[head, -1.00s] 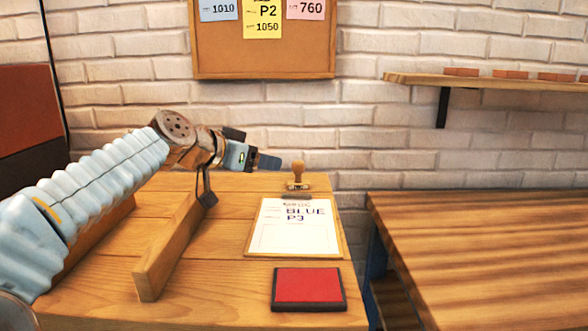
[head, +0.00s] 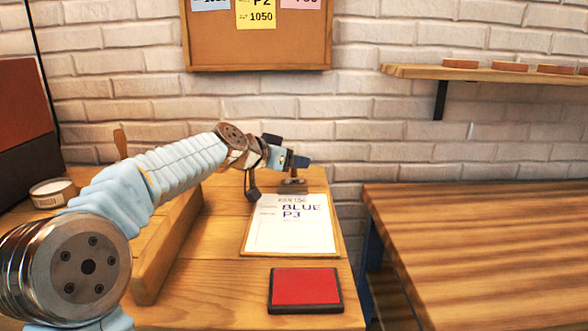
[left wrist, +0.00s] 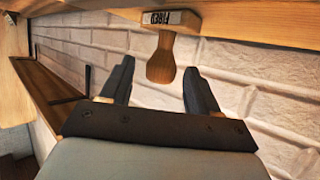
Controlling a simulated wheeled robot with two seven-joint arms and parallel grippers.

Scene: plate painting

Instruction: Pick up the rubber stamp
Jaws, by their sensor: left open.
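The rubber stamp stands near the far right edge of the desk. In the head view only its base (head: 292,182) shows below my left gripper (head: 303,161), which hides the handle. In the left wrist view the picture is turned over: the stamp's wooden handle (left wrist: 162,58) hangs between the two open fingers, with its lettered base above. The fingers are apart from the handle on both sides. My right gripper is not in view.
A clipboard (head: 262,235) with a sheet reading BLUE P3 lies in front of the stamp. A red ink pad (head: 305,287) is nearer. A wooden bar (head: 160,262) lies under my left arm. A striped wooden table (head: 480,250) stands right, across a gap.

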